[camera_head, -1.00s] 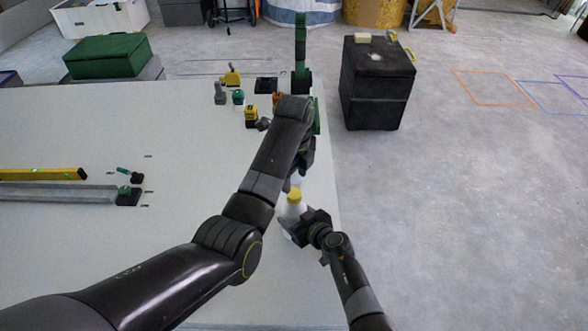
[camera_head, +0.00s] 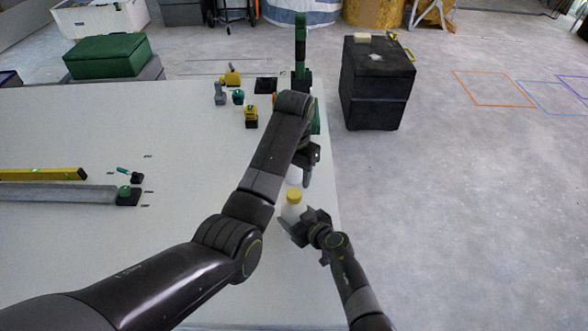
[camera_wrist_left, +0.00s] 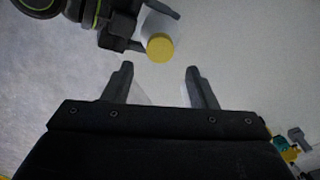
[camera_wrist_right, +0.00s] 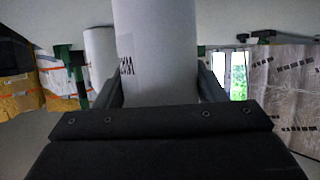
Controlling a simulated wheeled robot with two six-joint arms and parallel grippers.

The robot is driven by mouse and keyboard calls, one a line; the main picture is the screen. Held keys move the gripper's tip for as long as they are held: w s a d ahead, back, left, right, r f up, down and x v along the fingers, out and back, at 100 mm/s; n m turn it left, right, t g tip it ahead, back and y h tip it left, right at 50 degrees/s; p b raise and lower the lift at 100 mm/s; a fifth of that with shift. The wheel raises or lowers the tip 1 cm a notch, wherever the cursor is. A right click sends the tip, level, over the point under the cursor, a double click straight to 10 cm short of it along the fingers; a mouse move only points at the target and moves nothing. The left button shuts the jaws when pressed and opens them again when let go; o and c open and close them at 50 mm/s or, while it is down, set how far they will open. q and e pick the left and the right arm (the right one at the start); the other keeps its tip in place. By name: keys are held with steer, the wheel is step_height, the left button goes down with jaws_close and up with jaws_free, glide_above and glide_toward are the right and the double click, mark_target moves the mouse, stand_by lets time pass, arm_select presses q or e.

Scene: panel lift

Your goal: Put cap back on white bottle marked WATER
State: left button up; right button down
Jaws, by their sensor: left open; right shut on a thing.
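A white bottle (camera_head: 292,211) stands near the table's right edge with a yellow cap (camera_head: 294,195) on its top. My right gripper (camera_head: 300,228) is shut around its body. The right wrist view shows the bottle's white side (camera_wrist_right: 157,45) between the fingers, with dark lettering I cannot read for certain. My left gripper (camera_head: 308,170) is open and empty, just beyond the capped bottle. In the left wrist view the yellow cap (camera_wrist_left: 160,46) lies just beyond the open fingertips (camera_wrist_left: 158,75), apart from them. A second white cylinder (camera_wrist_right: 100,55) stands behind the bottle; its top is hidden.
Small tools, including a yellow-and-black one (camera_head: 251,116), stand at the table's (camera_head: 130,240) far end. A yellow level (camera_head: 45,174) lies at the left. A black bin (camera_head: 376,85) stands on the floor beyond the right edge. The table's middle is clear.

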mark_target(294, 193)
arm_select(q)
steer(key=n, duration=0.5)
steer(key=shift+r, duration=0.15)
steer(key=n, duration=0.3)
steer(key=shift+r, duration=0.1)
steer(key=n, duration=0.4)
steer(key=shift+r, duration=0.15)
steer(key=n, duration=0.3)
steer(key=shift+r+n, duration=0.1)
steer(key=shift+n, duration=0.2)
steer(key=shift+f, duration=4.05)
steer(key=shift+c, duration=0.2)
